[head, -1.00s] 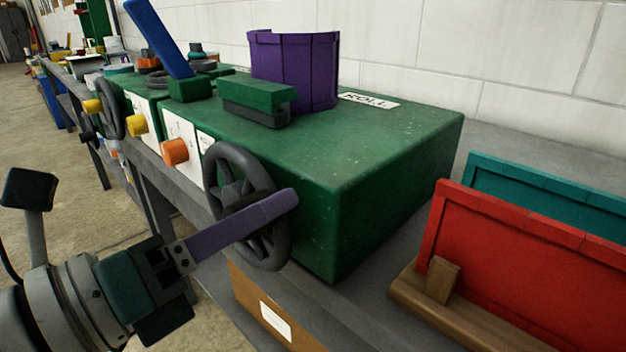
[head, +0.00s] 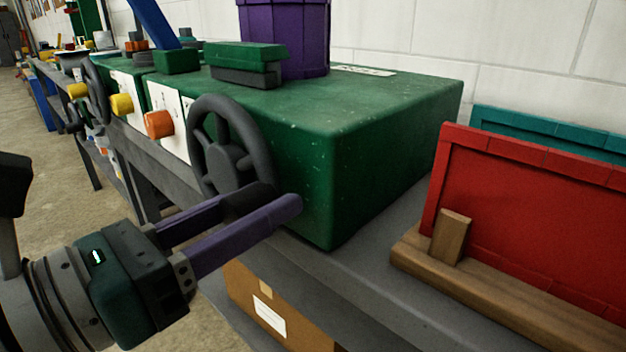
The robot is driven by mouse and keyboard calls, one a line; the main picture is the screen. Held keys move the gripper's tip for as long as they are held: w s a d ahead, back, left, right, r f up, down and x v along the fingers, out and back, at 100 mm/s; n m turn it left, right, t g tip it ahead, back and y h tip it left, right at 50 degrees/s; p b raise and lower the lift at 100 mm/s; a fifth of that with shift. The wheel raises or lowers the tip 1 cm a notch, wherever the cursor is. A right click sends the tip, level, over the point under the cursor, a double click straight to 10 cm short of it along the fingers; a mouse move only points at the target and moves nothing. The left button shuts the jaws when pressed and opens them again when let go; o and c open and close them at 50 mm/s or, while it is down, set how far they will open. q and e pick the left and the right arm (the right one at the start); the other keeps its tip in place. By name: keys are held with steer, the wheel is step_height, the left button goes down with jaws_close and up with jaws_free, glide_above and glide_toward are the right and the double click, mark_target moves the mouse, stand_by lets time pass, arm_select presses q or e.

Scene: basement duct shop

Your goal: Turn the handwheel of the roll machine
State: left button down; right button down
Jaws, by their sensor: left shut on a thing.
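The roll machine (head: 385,135) is a big green box on a grey bench. Its dark grey handwheel (head: 228,110) stands on the front face near the right corner. My left gripper (head: 270,201) has two purple fingers, one on each side of the wheel's lower rim. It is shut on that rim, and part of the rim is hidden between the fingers. My right gripper is not in view.
Orange (head: 159,124) and yellow (head: 121,104) knobs sit left of the wheel. A purple duct piece (head: 285,40) stands on the machine. A red panel (head: 540,220) leans in a wooden holder (head: 490,295) at right. A cardboard box (head: 275,310) sits below the bench.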

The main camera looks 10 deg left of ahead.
arm_select(q)
steer(key=shift+f, duration=0.1)
steer(key=c, duration=0.7)
jaws_free()
steer(key=shift+c, duration=0.2)
steer(key=b+v, duration=0.3)
steer(key=v, duration=0.7)
steer(key=shift+b, duration=0.4)
